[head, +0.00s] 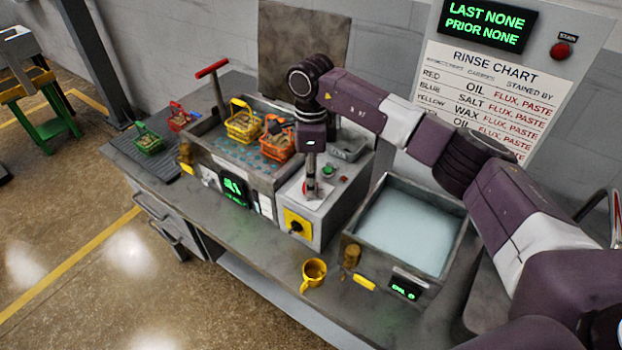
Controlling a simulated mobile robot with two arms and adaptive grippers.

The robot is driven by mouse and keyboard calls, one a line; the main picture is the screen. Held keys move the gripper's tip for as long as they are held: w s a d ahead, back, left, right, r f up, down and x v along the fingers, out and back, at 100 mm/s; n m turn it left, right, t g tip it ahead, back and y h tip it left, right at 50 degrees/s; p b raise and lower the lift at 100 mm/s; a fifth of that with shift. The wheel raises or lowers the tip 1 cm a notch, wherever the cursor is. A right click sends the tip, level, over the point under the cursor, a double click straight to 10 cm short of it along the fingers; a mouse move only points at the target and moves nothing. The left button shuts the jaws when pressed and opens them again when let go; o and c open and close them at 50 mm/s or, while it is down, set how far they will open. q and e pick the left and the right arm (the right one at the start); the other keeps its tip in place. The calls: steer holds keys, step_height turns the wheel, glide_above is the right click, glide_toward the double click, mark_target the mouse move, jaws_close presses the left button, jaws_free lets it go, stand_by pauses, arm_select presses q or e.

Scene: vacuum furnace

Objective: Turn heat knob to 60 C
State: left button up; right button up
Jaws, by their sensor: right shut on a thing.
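My right gripper (311,188) reaches straight down from above onto the sloping top of the grey control box (333,202). It is shut on a small knob there, which its fingers mostly hide. I cannot read any scale marks around the knob. A green-lit display (234,190) is on the front of the basket tank, too small to read. My left gripper is not in view.
A yellow plate with a black rotary switch (297,226) is on the box front. A tank with yellow and orange baskets (243,124) stands left, a liquid-filled basin (405,232) right. A yellow cup (314,272) stands near the bench's front edge. Green and red baskets sit far left.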

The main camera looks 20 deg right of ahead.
steer(key=shift+c, duration=0.8)
steer(key=shift+m+b, duration=0.6)
steer(key=m+b, duration=0.3)
steer(key=m, duration=0.1)
steer(key=shift+f, duration=0.1)
steer(key=m+b, duration=0.3)
steer(key=m, duration=0.2)
steer(key=shift+m+t, duration=0.3)
steer(key=m+b, duration=0.2)
steer(key=m, duration=0.3)
arm_select(q)
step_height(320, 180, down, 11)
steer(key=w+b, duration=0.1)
steer(key=shift+b, duration=0.4)
arm_select(e)
steer(key=shift+a+r+m, duration=0.1)
steer(key=shift+r+m, duration=0.05)
steer(key=shift+m, duration=0.8)
steer(key=shift+r+m, duration=0.1)
steer(key=shift+m, duration=0.85)
